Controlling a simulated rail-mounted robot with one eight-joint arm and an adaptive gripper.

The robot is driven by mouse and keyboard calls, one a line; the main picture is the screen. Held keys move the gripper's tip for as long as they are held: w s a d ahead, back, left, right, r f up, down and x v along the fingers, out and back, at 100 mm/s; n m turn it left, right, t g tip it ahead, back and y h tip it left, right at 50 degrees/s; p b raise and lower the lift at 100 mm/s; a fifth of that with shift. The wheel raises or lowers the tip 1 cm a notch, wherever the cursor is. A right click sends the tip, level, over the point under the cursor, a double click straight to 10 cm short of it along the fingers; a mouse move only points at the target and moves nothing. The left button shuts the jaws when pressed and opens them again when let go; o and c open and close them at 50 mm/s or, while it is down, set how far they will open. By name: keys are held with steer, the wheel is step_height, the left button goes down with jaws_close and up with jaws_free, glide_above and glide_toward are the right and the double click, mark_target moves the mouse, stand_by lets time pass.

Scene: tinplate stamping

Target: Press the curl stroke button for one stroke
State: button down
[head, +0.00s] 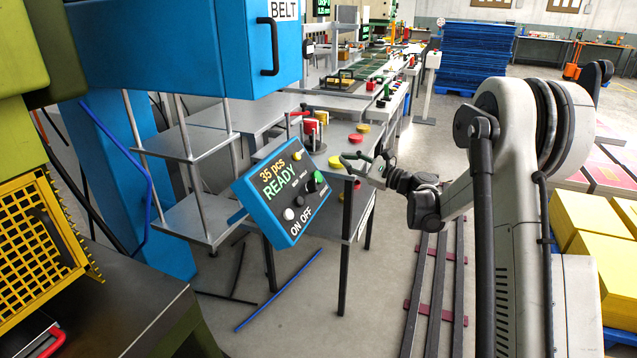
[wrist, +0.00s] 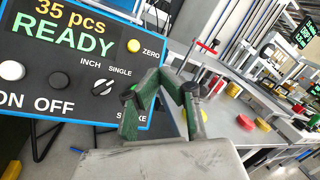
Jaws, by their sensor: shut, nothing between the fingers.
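The blue control panel (head: 259,205) stands in the middle of the head view, with "35 pcs READY" on its display. The green button (head: 318,177), which I take for the stroke button, is at its right side. My gripper (head: 352,161) is right of the panel. In the wrist view the gripper (wrist: 163,80) is shut and empty, in front of the panel's right edge. Contact with the button cannot be told.
The panel also carries a yellow ZERO button (wrist: 133,46), an INCH/SINGLE selector (wrist: 102,87), a white ON button (wrist: 11,70) and a black OFF button (wrist: 62,79). A grey table (head: 335,133) with red and yellow round pieces stands behind. Yellow boxes (head: 590,222) are at right.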

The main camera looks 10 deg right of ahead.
mark_target(317, 177)
steer(key=shift+w+d+f+m+t, duration=0.2)
steer(key=shift+w+d+f+m, duration=0.05)
steer(key=shift+d+f, duration=0.2)
steer(key=shift+w+d+f+m+t, duration=0.2)
steer(key=shift+d+f+m, duration=0.1)
steer(key=shift+f, duration=0.15)
steer(key=shift+w+a+f+b, duration=0.4)
steer(key=shift+w+a+f, duration=0.25)
steer(key=shift+a+f, duration=0.3)
steer(key=shift+w+a+f+b, duration=0.35)
steer(key=shift+w+a+f, duration=0.35)
steer(key=shift+a, duration=0.4)
steer(key=shift+w+a+f+b, duration=0.4)
steer(key=shift+w+a+f, duration=0.15)
steer(key=shift+a+f, duration=0.45)
steer(key=shift+a, duration=0.1)
steer(key=shift+w+a+f+b, duration=0.15)
steer(key=shift+a+b, duration=0.1)
steer(key=shift+b, duration=0.1)
